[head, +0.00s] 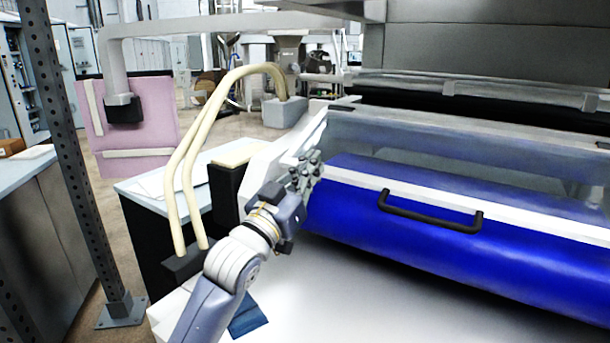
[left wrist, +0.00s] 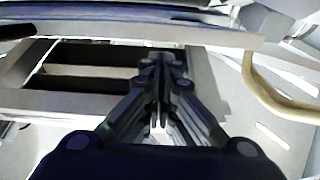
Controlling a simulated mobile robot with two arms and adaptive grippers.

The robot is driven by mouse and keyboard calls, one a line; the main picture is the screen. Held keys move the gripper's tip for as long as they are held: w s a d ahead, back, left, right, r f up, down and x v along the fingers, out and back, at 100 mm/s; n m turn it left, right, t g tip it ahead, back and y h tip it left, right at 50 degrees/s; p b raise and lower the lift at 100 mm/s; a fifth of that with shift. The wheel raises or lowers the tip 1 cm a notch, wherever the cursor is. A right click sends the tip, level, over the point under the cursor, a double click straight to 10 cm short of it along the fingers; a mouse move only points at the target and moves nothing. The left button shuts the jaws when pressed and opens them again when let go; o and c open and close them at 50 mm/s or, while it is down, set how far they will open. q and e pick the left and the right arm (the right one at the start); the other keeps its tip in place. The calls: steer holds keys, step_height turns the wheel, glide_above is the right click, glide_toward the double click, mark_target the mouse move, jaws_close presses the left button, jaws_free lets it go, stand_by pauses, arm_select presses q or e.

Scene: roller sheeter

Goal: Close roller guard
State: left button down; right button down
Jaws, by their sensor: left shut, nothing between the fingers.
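The roller guard (head: 470,158) is a clear panel on the right of the head view. It has a white lower bar (head: 525,220) with a black handle (head: 430,216). The blue roller (head: 420,242) shows above and below that bar. My left gripper (head: 310,165) is at the left end of the guard, left of the handle and apart from it. It is shut and empty. In the left wrist view its fingers (left wrist: 160,85) are together in front of a pale frame; a dark rounded part shows at the upper left edge. Whether the fingertips touch the guard I cannot tell. My right gripper is out of view.
A white flat bed (head: 370,300) lies in front of the roller. Cream hoses (head: 188,165) arch left of my left arm. A perforated dark post (head: 75,150) and a pink panel (head: 130,140) stand farther left. The machine's grey upper housing (head: 490,40) is above the guard.

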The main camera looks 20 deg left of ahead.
arm_select(q)
steer(key=v, duration=1.2)
steer(key=shift+f, duration=0.1)
